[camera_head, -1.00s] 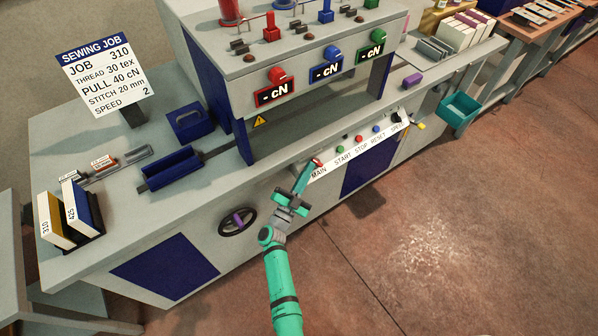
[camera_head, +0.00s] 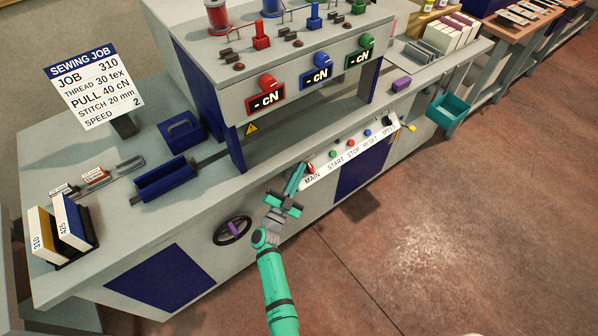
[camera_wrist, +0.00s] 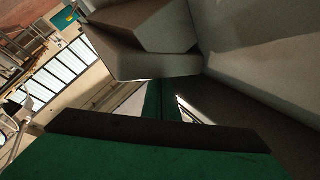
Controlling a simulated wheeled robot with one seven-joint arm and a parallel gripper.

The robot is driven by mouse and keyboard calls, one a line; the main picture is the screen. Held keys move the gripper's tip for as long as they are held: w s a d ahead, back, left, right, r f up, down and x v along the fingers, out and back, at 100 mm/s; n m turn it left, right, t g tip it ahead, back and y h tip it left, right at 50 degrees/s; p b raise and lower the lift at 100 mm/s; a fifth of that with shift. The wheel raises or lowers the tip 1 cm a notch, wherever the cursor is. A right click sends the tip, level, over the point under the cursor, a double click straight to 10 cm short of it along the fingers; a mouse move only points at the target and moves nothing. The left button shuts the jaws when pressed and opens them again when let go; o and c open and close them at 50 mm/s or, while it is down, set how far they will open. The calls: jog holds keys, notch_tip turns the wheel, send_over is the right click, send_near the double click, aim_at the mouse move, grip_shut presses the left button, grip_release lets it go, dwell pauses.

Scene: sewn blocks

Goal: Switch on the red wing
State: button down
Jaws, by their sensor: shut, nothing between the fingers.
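The red wing switch (camera_head: 310,169) sits above the word MAIN on the white control strip (camera_head: 345,156) along the machine's front edge. My gripper (camera_head: 302,166) is shut and empty, with its green fingers pointing up beside the red wing, on its left. I cannot tell whether they touch. In the wrist view the two green fingers (camera_wrist: 160,98) lie together, below large grey blocky surfaces. The red wing cannot be made out there.
Green, red and blue buttons and a black knob (camera_head: 392,123) follow to the right on the strip. A handwheel (camera_head: 232,230) is at lower left of my gripper. The tension housing (camera_head: 285,50) overhangs behind. Open floor (camera_head: 440,230) lies to the right.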

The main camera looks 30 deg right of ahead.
dwell(0.3)
jog(key=s+a, duration=0.3)
jog(key=a, duration=1)
jog(key=shift+s+a+f, duration=0.15)
jog(key=shift+a+f, duration=0.1)
jog(key=shift+a, duration=0.05)
jog(key=s+a+r+n+y, duration=0.2)
jog(key=s+a+n+y, duration=0.2)
jog(key=s, duration=0.9)
jog(key=s+a+r+n+t+y, duration=0.1)
jog(key=s+a+r+n+y, duration=0.2)
jog(key=s+n+y, duration=0.4)
jog(key=s+a+r+n+t+y, duration=0.1)
jog(key=s+a+r+n+y, duration=0.2)
jog(key=s, duration=1.6)
jog(key=a+n+y, duration=0.3)
jog(key=shift+r+n+y, duration=0.2)
jog(key=shift+n+y, duration=0.1)
jog(key=shift+n, duration=0.1)
